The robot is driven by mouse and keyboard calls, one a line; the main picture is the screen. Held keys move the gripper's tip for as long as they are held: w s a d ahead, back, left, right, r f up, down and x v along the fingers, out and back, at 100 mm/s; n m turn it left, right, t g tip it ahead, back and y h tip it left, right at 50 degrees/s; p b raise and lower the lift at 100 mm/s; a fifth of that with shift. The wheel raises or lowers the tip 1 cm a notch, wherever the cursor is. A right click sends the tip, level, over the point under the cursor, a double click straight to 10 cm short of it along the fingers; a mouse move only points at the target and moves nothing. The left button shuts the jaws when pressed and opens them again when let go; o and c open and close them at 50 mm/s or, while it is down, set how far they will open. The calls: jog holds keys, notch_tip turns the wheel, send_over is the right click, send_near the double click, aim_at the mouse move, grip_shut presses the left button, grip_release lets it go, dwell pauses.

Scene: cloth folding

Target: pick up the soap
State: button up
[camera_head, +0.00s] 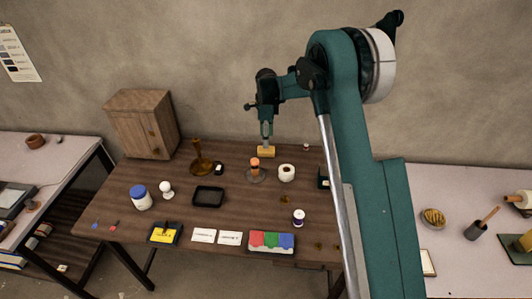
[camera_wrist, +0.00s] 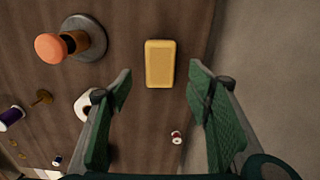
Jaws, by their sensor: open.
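The soap appears to be the yellow rectangular block (camera_head: 266,152) lying near the back edge of the dark wooden table (camera_head: 180,238). In the wrist view the soap (camera_wrist: 160,63) lies flat, its long side running up the picture. My gripper (camera_head: 266,134) hangs just above the soap, pointing down. In the wrist view my gripper (camera_wrist: 160,75) is open, with one green finger on each side of the soap's line and nothing held. Bare table shows between the fingers and the soap. The exact height of the fingertips over the soap is unclear.
An orange-topped object on a round grey base (camera_wrist: 80,40) and a white roll (camera_head: 287,172) stand near the soap. A brown stand (camera_head: 200,160), black tray (camera_head: 208,195) and wooden cabinet (camera_head: 142,125) are further left. The wall (camera_head: 210,70) is close behind the table.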

aim_at(266, 152)
jog(key=shift+f, duration=1.25)
jog(key=shift+f, duration=0.15)
jog(key=shift+f+b, duration=0.55)
jog(key=shift+f, duration=1.9)
jog(key=shift+c, duration=0.7)
jog(key=c, duration=0.9)
